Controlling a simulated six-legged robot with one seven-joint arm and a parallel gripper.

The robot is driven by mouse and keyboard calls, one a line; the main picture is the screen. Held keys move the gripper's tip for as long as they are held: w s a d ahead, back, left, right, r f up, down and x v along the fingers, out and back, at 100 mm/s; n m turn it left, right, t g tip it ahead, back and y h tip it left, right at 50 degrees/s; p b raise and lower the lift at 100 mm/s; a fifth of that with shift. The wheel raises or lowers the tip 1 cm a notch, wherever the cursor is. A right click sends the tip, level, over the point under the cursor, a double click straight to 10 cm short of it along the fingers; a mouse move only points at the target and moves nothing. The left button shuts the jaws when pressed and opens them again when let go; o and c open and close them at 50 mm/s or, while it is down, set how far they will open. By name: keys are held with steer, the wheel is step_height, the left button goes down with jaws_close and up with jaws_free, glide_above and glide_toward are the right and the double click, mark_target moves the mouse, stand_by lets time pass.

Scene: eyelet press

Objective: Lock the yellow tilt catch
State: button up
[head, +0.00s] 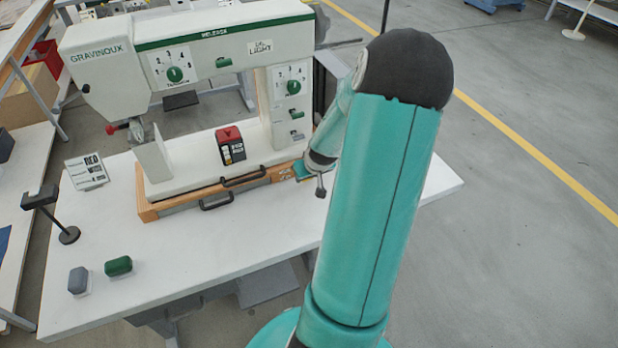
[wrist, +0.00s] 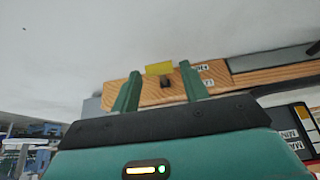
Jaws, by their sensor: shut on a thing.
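The yellow tilt catch (wrist: 159,68) shows in the wrist view as a small yellow plate on the wooden base edge of the press, with a short dark part beside it. My gripper (wrist: 161,79) has its two teal fingers on either side of the catch and is shut on it, though contact is hard to see. In the head view my gripper (head: 303,170) is at the right end of the press's wooden base (head: 225,187). The catch is hidden there behind my wrist, and its tilt cannot be told.
The white and green press (head: 200,50) stands on a white table (head: 220,250). Green and grey blocks (head: 118,266) and a black stand (head: 68,236) are front left.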

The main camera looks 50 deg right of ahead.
steer(key=shift+w+d+r+g+y, duration=0.2)
steer(key=shift+r+g+y, duration=0.25)
steer(key=shift+g, duration=0.3)
steer(key=shift+w+d+r+g+y, duration=0.1)
steer(key=shift+w+r+g+y, duration=0.25)
steer(key=shift+g, duration=0.4)
steer(key=shift+s, duration=0.1)
steer(key=o, duration=1)
steer(key=r, duration=0.4)
steer(key=s+r, duration=0.1)
steer(key=r, duration=0.4)
steer(key=s+a+r, duration=0.1)
steer(key=r, duration=0.3)
steer(key=shift+a+r, duration=0.1)
steer(key=shift+r, duration=0.25)
